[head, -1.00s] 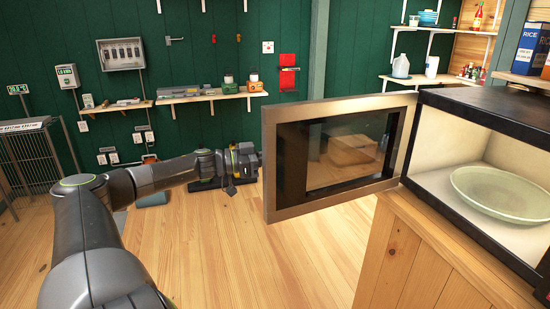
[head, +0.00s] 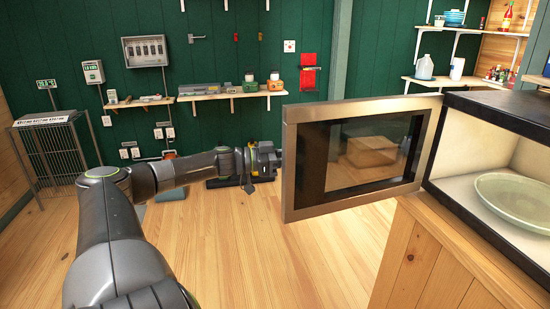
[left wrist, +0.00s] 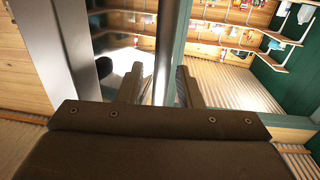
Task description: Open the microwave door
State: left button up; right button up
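A pale green plate (head: 515,196) sits inside. My left gripper (head: 277,160) is at the door's free left edge, its tips partly hidden by the door. In the left wrist view my left gripper (left wrist: 160,72) has its two fingers apart. A narrow upright metal strip of the door (left wrist: 165,45) shows between them, with gaps visible on both sides. My right gripper is in no view.
The microwave rests on a wooden cabinet (head: 425,255). The wooden floor (head: 290,260) in front of the door is clear. A wire cage (head: 50,150) stands at the far left. Wall shelves (head: 235,95) carry small items against the green wall.

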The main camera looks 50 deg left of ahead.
pick_arm(q)
jog(key=p+v, duration=0.7)
jog(key=v, duration=1)
jog(key=shift+s, duration=0.15)
